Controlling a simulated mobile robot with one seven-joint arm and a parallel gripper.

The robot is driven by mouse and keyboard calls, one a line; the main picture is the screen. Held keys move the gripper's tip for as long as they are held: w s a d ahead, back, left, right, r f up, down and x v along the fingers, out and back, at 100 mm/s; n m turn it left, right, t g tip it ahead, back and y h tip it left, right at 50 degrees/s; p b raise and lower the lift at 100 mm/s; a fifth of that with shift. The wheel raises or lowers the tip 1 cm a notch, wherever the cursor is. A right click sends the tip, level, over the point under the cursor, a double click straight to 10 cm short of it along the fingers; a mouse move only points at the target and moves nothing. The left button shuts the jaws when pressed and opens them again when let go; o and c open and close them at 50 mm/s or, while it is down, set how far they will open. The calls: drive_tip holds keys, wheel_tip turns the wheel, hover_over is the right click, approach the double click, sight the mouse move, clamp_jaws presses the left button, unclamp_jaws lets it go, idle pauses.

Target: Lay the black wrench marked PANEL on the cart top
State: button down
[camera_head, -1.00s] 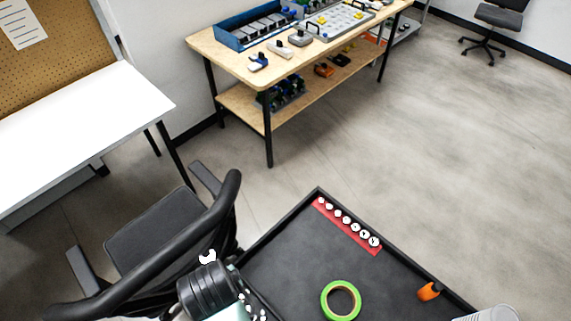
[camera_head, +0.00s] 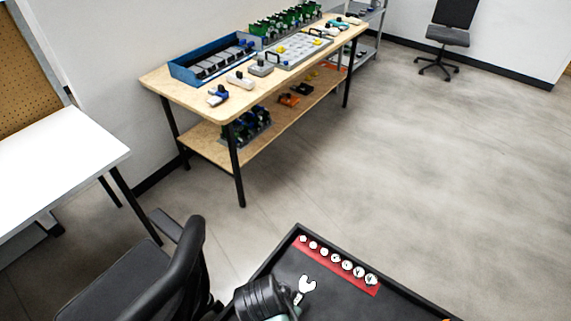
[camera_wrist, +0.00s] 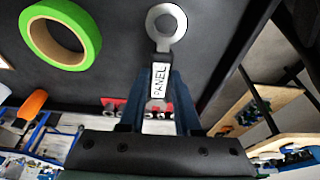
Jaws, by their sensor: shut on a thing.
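The wrench marked PANEL (camera_wrist: 160,82) is in my gripper (camera_wrist: 162,98) in the wrist view. Its pale ring end points away from the gripper and its white label reads PANEL. The fingers are shut on its handle. The dark cart top (camera_wrist: 120,75) lies behind the wrench in the wrist view. I cannot tell whether the wrench touches it.
A red strip (camera_head: 340,268) with several white-topped pieces lies along the cart's far edge. A green tape roll (camera_wrist: 60,35) and an orange-handled item (camera_wrist: 32,104) are on the cart. A chair (camera_head: 140,280) stands left of the cart. A wooden workbench (camera_head: 235,105) stands beyond.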

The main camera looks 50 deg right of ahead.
drive_tip(key=shift+f, duration=3.05)
drive_tip(key=shift+f, duration=0.1)
drive_tip(key=c, duration=0.6)
unclamp_jaws()
drive_tip(key=v, duration=1.2)
